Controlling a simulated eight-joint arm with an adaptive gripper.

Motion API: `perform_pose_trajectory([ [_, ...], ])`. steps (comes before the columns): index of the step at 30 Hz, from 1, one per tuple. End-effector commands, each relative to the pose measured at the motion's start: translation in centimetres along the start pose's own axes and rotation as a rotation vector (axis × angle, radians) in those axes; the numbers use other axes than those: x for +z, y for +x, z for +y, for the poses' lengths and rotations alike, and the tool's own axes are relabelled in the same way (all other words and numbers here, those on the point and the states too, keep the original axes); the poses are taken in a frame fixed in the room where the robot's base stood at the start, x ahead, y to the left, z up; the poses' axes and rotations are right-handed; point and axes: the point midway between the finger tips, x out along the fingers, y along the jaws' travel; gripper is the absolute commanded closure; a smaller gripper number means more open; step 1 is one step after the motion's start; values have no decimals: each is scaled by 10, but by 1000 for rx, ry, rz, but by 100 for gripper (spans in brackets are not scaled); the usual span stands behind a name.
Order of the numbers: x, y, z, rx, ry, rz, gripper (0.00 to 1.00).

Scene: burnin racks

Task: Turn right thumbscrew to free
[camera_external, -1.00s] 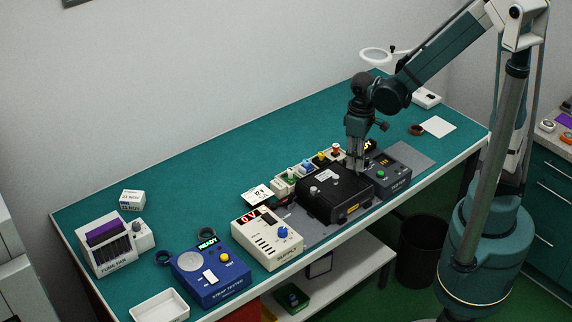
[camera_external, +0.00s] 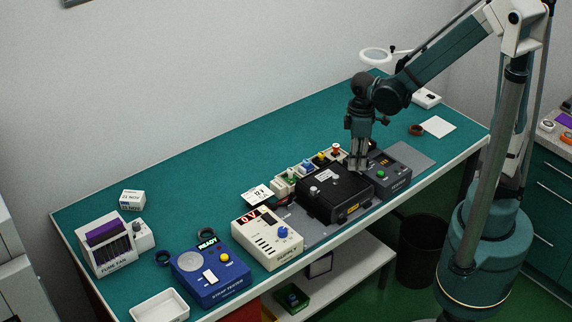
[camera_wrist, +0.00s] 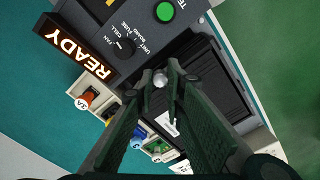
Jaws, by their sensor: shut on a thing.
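The black box (camera_external: 335,197) lies on a grey mat near the bench's front edge, with a pale label on its lid. My gripper (camera_external: 357,166) points straight down at the box's back right corner. In the wrist view, my gripper (camera_wrist: 178,77) has its two dark fingers close together at the tips. The silver round head of the right thumbscrew (camera_wrist: 160,79) shows right at the fingertips, partly hidden by them. The left thumbscrew (camera_external: 313,190) is small and pale on the left of the lid, apart from my gripper.
A dark tester (camera_external: 391,172) with a green button stands close on the right; its READY display (camera_wrist: 75,52) is lit in the wrist view.

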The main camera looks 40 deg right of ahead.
Motion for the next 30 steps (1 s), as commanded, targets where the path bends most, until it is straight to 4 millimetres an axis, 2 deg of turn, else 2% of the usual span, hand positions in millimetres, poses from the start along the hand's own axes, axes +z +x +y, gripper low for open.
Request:
perform_pose_trajectory([
  [3, 0, 0, -1, -1, 0, 0, 100],
  [4, 0, 0, -1, -1, 0, 0, 84],
  [7, 0, 0, 0, -1, 1, 0, 72],
  [20, 0, -2, 0, 0, 1, 0, 72],
  [30, 0, -19, 0, 0, 1, 0, 72],
])
